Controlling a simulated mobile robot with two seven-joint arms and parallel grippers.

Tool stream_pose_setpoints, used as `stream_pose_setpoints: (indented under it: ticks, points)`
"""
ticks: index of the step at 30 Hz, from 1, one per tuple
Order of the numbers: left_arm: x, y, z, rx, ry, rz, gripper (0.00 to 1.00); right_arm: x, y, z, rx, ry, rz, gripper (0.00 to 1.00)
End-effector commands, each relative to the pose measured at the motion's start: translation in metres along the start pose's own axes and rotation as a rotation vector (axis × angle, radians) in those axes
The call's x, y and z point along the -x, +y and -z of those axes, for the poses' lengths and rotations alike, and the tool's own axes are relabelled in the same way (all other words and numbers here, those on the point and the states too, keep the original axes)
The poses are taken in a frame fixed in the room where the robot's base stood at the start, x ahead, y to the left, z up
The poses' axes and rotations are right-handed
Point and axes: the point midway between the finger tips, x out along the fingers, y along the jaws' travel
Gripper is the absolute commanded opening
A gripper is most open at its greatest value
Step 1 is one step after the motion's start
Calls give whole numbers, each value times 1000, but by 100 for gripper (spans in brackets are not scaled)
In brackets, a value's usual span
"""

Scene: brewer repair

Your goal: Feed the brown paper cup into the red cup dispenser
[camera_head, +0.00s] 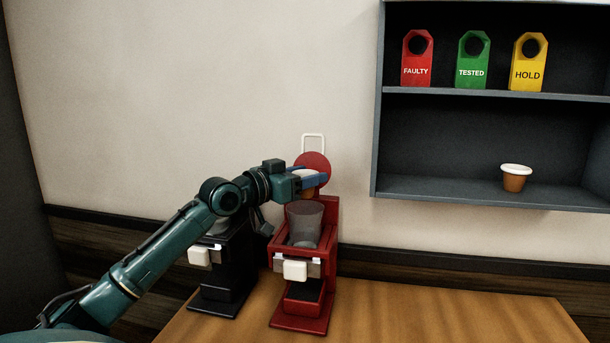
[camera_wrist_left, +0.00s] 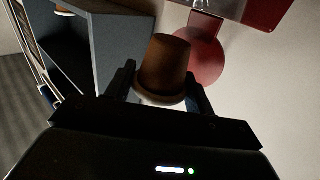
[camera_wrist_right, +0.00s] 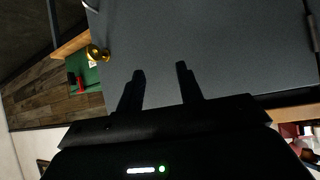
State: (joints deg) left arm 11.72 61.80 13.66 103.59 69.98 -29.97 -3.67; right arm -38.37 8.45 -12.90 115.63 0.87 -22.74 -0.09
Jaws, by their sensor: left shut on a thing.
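The brown paper cup (camera_wrist_left: 166,62) is between the fingers of my left gripper (camera_wrist_left: 158,82), which is shut on it. In the head view the left gripper (camera_head: 312,180) holds it over the red dispenser (camera_head: 302,312), and the fingers and wrist hide most of the cup. The dispenser has a clear hopper (camera_head: 304,225) on top, below the gripper. A round red disc (camera_head: 312,162) stands behind the gripper, raised above the hopper. My right gripper (camera_wrist_right: 160,70) has its fingers apart with nothing between them; it is outside the head view.
A black machine (camera_head: 226,270) stands left of the dispenser. A second brown cup with a white top (camera_head: 515,178) stands on the lower shelf (camera_head: 450,187). Red, green and yellow tags (camera_head: 473,60) stand on the shelf above. The wooden counter (camera_head: 450,315) is clear to the right.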

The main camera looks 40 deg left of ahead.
Motion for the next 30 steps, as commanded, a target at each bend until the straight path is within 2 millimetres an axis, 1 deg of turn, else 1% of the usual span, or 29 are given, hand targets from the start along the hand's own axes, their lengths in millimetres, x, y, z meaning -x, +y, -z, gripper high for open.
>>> stream_pose_setpoints:
  ticks: [1,10,18,24,30]
  points:
    - [0,0,-7,0,0,0,33,-2,-1,-2,5,7,4,36]
    - [0,0,-28,0,0,0,33,-7,-8,3,17,47,28,36]
    - [0,0,-46,1,-1,0,33,-11,-11,4,23,74,38,36]
    - [0,0,-55,1,0,0,33,-13,-13,6,31,91,47,36]
    - [0,0,-58,1,0,0,33,-12,-15,7,37,97,56,36]
